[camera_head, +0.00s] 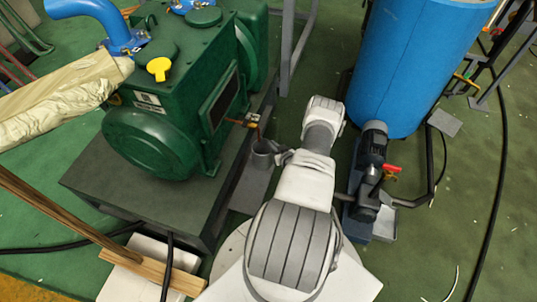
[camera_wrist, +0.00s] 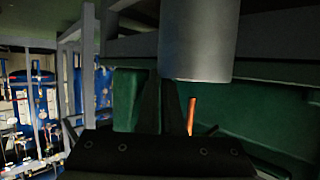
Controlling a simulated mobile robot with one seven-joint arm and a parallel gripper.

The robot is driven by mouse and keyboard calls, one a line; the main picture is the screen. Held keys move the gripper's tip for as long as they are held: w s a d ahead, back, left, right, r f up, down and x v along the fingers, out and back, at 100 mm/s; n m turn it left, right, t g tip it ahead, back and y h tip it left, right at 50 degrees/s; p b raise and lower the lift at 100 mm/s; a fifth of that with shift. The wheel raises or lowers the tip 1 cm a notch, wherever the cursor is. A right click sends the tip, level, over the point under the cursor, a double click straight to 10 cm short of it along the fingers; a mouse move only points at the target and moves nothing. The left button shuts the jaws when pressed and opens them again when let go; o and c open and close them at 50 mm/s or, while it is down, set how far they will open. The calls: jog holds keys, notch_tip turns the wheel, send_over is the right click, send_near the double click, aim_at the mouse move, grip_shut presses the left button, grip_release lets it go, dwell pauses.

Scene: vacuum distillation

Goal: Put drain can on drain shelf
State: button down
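The drain can (camera_head: 263,156) is a small grey open-topped cylinder just right of the green pump. In the wrist view its smooth grey side (camera_wrist: 197,42) fills the top middle, upright. My gripper (camera_head: 283,157) is at the can's right side. In the wrist view its dark fingers (camera_wrist: 165,100) are close together and reach the can's lower left edge; they look shut on it, though the exact grip point is hidden. A grey metal surface (camera_head: 250,188), perhaps the drain shelf, lies below the can in the head view; I cannot tell whether they touch.
The green pump (camera_head: 150,140) stands on a dark plinth (camera_head: 130,200) to the left. A blue tank (camera_head: 410,70) and small motor pump (camera_head: 372,165) stand right of my arm.

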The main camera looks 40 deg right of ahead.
aim_at(269, 150)
jog(key=f, duration=0.1)
jog(key=w+f+b, duration=0.1)
jog(key=f, duration=0.1)
jog(key=f+b, duration=0.1)
jog(key=f, duration=0.1)
jog(key=shift+w+a, duration=0.1)
jog(key=shift+w, duration=0.3)
jog(key=c, duration=1.1)
grip_release()
